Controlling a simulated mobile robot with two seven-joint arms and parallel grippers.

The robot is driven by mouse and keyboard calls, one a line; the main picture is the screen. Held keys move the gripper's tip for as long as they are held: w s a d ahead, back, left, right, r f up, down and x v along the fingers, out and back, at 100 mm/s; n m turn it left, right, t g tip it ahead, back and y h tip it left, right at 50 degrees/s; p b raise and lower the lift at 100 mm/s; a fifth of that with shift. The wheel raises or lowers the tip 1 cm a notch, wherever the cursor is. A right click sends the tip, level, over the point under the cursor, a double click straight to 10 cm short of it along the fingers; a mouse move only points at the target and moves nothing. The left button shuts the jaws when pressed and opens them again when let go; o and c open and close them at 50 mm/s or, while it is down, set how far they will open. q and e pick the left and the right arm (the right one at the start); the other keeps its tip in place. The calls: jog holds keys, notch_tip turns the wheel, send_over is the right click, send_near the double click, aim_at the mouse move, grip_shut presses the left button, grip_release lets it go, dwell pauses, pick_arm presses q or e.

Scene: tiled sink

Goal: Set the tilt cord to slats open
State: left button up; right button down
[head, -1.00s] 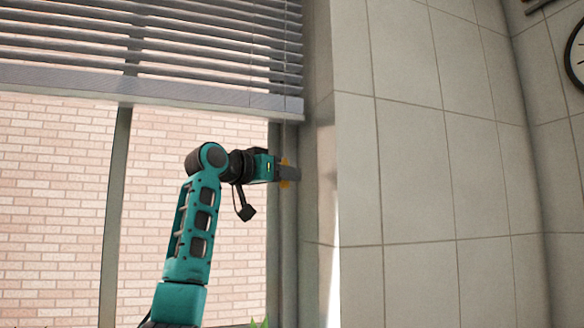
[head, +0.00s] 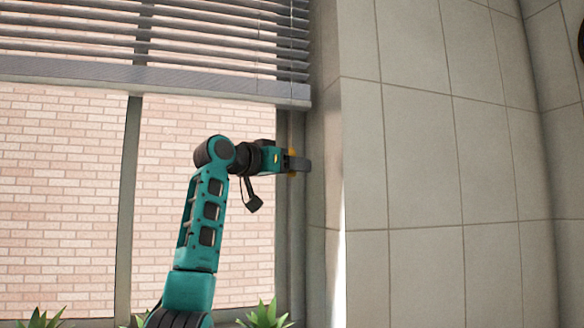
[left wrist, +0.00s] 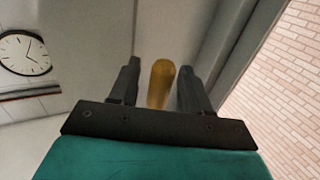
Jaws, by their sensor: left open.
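The tilt cord's orange-yellow pull (left wrist: 162,83) stands between the two dark fingers of my left gripper (left wrist: 158,88) in the left wrist view, with a visible gap on each side. In the head view, my left gripper (head: 300,164) is at the right window frame, below the blind's lower right corner. Only a little of the pull (head: 291,155) shows behind its fingers there. The blind (head: 200,80) hangs across the top of the window, with gaps showing between its slats. My right gripper is in neither view.
A tiled wall (head: 410,150) stands close to the right of my left gripper. Green plants (head: 264,314) show along the bottom of the window. A wall clock (left wrist: 25,53) is far off in the left wrist view.

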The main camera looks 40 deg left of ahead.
pick_arm(q)
jog(key=shift+s, duration=0.15)
jog(key=s+b, duration=0.2)
jog(key=s, duration=1)
jog(key=shift+s, duration=0.35)
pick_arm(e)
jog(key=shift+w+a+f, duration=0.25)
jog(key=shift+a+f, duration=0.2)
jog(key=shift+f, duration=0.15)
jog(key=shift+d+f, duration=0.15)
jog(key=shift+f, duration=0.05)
